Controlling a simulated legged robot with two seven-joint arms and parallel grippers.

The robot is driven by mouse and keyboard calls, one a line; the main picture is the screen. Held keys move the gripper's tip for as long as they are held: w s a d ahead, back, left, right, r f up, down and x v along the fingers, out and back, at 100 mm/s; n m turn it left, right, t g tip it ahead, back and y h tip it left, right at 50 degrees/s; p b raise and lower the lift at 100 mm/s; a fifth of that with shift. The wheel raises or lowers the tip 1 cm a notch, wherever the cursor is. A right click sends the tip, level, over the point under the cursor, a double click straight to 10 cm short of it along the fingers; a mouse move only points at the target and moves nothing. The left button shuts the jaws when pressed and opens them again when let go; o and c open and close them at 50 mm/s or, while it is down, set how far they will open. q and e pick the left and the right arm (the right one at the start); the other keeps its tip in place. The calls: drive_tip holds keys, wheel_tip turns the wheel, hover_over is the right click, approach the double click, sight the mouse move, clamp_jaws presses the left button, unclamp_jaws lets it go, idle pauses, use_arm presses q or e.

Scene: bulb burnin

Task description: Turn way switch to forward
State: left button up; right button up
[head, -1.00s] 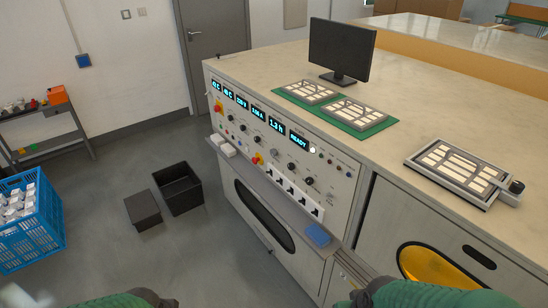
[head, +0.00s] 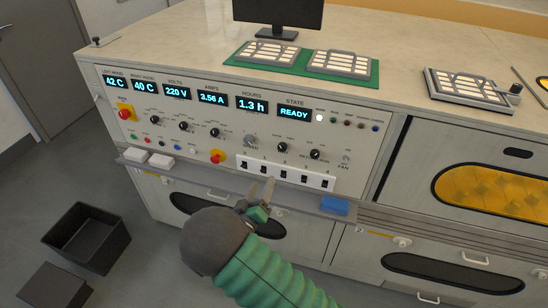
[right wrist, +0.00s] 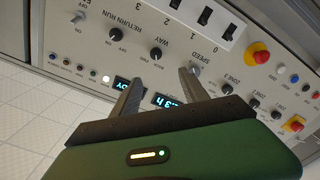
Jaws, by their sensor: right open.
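The way switch (head: 282,147) is a small black rotary knob on the light control panel, between the grey speed knob (head: 250,141) and the return run knob (head: 315,154). In the right wrist view, the way switch (right wrist: 155,54) shows under its WAY label, beyond the fingertips. Its setting is too small to tell. My right gripper (head: 255,193) is open and empty, in front of the panel's lower edge, below the knobs. In the right wrist view its fingers (right wrist: 160,78) are spread, apart from the way switch. My left gripper is out of view.
A white strip of black rocker switches (head: 285,173) lies just below the knobs. A narrow ledge (head: 225,188) runs under the panel, with a blue block (head: 335,206) on it. Red-and-yellow switches (head: 217,157) stand to the left. The state display (head: 294,112) reads READY.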

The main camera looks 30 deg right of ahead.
drive_tip(key=w+d, duration=0.1)
drive_tip(key=d, duration=0.2)
drive_tip(key=b, duration=0.3)
approach(281, 149)
drive_tip(key=d, duration=0.2)
drive_tip(key=w+d, duration=0.1)
drive_tip(key=w+d+b, duration=0.1)
drive_tip(key=w, duration=0.1)
drive_tip(key=w+d+b, duration=0.1)
drive_tip(key=w, duration=0.1)
drive_tip(key=shift+d+r, duration=0.1)
drive_tip(key=shift+d, duration=0.05)
drive_tip(key=shift+w+d, duration=0.2)
drive_tip(key=shift+d, duration=0.65)
drive_tip(key=shift+c, duration=1.1)
drive_tip(key=shift+a, duration=0.3)
drive_tip(key=c, duration=0.7)
clamp_jaws()
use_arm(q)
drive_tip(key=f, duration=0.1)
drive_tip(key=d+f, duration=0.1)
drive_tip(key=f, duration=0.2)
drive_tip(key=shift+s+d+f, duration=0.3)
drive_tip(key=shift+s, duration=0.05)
